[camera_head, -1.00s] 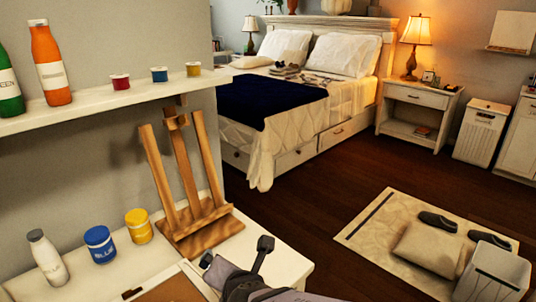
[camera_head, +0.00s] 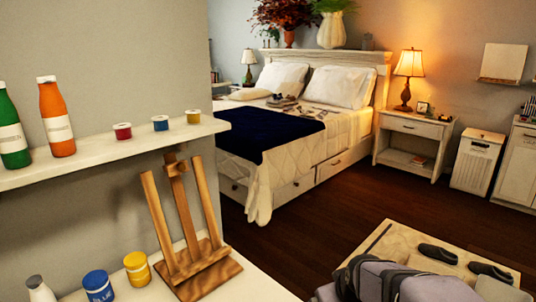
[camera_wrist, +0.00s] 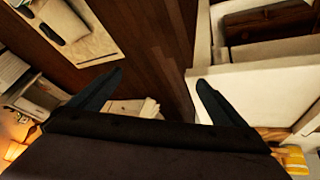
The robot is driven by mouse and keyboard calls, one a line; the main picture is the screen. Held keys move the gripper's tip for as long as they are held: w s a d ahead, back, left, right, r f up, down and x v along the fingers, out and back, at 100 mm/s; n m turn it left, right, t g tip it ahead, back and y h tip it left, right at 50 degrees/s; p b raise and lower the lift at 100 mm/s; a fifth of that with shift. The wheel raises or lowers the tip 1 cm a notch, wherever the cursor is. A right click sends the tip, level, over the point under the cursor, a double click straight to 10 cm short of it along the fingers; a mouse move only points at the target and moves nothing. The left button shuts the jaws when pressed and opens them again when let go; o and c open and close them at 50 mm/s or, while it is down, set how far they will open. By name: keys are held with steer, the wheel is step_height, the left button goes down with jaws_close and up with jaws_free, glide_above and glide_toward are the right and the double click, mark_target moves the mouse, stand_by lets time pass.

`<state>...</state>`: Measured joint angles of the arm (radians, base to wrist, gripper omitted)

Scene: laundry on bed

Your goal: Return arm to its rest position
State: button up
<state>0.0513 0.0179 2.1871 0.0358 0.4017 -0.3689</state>
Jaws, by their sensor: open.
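My arm (camera_head: 385,280) shows at the bottom right of the head view, in front of the rug. Its gripper end cannot be made out there. In the wrist view my gripper (camera_wrist: 152,92) shows two dark fingers spread wide apart with nothing between them. Dark wooden floor and the edge of a white surface lie beyond the fingers.
A white desk (camera_head: 262,285) holds a wooden easel (camera_head: 190,240), a blue jar (camera_head: 98,287) and a yellow jar (camera_head: 137,269). A shelf (camera_head: 90,155) with bottles and small pots is above. The bed (camera_head: 290,150), nightstand (camera_head: 412,140) and rug (camera_head: 395,243) stand farther off. Open floor lies between.

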steer(key=s+a+f+m+g+b, duration=0.1)
steer(key=s+f+m+g+b, duration=0.15)
steer(key=s+f, duration=0.65)
steer(key=s+a+f+m+g+b, duration=0.1)
steer(key=s+f+g+b, duration=0.3)
steer(key=s+f, duration=0.5)
steer(key=s+r+p, duration=0.3)
steer(key=r+p, duration=2.6)
steer(key=r, duration=0.2)
steer(key=shift+s, duration=0.15)
steer(key=shift+f, duration=0.1)
step_height(320, 180, down, 19)
steer(key=b, duration=1.9)
steer(key=shift+f+b, duration=0.2)
steer(key=shift+b, duration=0.1)
steer(key=shift+c, duration=0.5)
